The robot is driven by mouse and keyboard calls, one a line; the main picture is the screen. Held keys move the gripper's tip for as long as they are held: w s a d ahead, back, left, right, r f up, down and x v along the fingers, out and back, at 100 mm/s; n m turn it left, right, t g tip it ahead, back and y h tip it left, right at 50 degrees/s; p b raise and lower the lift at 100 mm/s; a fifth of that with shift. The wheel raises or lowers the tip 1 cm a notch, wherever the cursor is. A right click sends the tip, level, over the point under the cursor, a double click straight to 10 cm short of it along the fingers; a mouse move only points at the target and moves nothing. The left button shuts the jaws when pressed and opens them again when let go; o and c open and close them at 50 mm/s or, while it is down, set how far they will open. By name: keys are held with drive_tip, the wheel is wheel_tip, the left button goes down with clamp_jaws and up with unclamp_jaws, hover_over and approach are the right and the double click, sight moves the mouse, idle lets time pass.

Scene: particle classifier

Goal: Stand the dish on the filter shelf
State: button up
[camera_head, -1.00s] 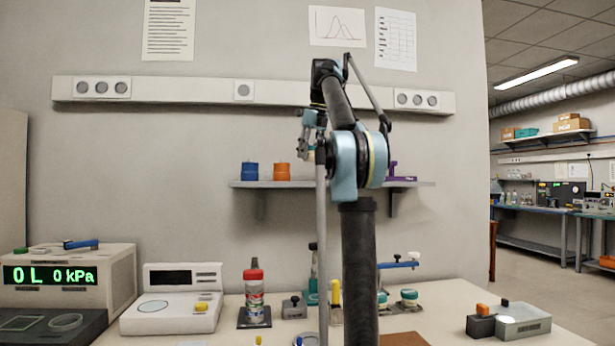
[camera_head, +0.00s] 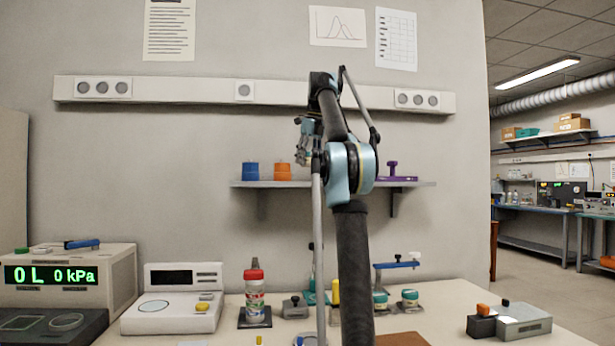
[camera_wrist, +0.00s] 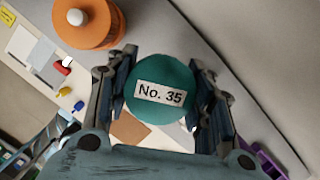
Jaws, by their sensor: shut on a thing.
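The dish (camera_wrist: 160,88) is round and teal, with a label reading "No. 35". In the wrist view it sits between the two fingers of my gripper (camera_wrist: 162,98), which is shut on it. The filter shelf (camera_head: 222,184) is a grey wall shelf; its surface also shows in the wrist view (camera_wrist: 240,105). In the head view my gripper (camera_head: 304,152) is in front of the shelf and a little above its level, right of the orange container.
On the shelf stand a blue container (camera_head: 250,171), an orange container (camera_head: 282,171) and a purple item (camera_head: 394,172). The shelf between the orange container and the purple item looks free, partly hidden by my arm. The bench below holds instruments and jars.

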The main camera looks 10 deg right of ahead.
drive_tip(key=shift+f, duration=2.35)
drive_tip(key=shift+w+f, duration=0.2)
drive_tip(key=shift+f, duration=0.15)
drive_tip(key=o, duration=1.1)
drive_tip(key=shift+o, duration=0.2)
drive_tip(key=shift+v, duration=3.8)
